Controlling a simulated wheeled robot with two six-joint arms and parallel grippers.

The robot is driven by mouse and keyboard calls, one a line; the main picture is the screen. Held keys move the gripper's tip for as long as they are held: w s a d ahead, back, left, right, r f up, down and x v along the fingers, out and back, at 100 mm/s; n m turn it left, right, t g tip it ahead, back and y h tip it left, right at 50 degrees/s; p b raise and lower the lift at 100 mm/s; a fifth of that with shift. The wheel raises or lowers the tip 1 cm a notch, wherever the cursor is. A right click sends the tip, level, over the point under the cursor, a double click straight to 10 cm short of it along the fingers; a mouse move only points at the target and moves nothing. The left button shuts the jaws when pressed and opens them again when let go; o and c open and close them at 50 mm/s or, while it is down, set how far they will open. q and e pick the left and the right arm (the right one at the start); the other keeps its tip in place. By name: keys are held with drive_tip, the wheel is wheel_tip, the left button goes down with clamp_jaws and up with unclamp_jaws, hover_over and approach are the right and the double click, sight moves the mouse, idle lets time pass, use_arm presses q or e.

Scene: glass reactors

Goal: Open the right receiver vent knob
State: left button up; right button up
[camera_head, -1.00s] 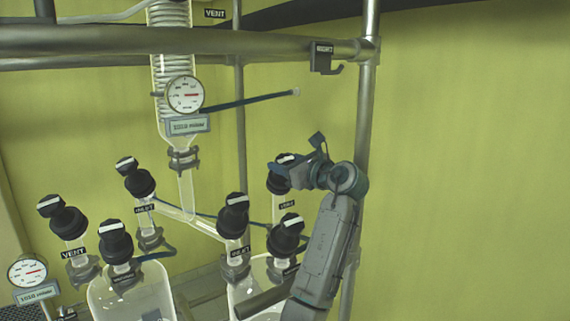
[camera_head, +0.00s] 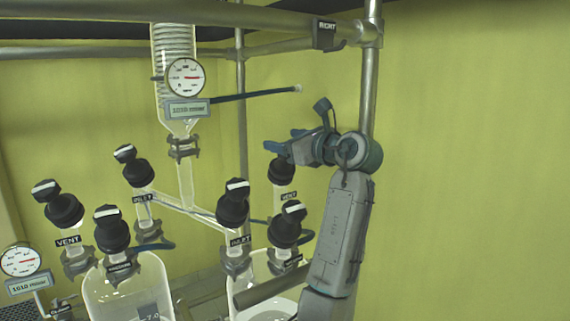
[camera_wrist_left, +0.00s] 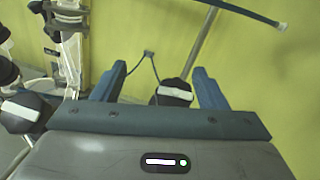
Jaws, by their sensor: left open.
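The right receiver vent knob (camera_head: 282,171) is a black knob with a white bar, above a VENT label at the back of the right glass receiver (camera_head: 240,290). My left gripper (camera_head: 284,141) is open and empty, just above and behind this knob in the head view, its blue fingers pointing left. In the left wrist view a black knob with a white bar (camera_wrist_left: 172,92) shows between the fingers of the open gripper (camera_wrist_left: 160,70), partly hidden by the gripper body. I cannot tell whether any finger touches it. My right gripper is not in view.
Other black knobs stand close by: the right INLET knob (camera_head: 233,205), a front right knob (camera_head: 287,225) and the left VENT knob (camera_head: 58,203). A metal post (camera_head: 368,95) rises behind my arm. A dark hose (camera_head: 255,95) sticks out above. The right side is clear wall.

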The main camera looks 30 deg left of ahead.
use_arm(q)
drive_tip(key=s+d+r+b, duration=0.1)
drive_tip(key=s+d+b, duration=0.3)
drive_tip(key=s, duration=0.6)
drive_tip(key=shift+d+r, duration=0.15)
drive_tip(key=shift+d, duration=0.85)
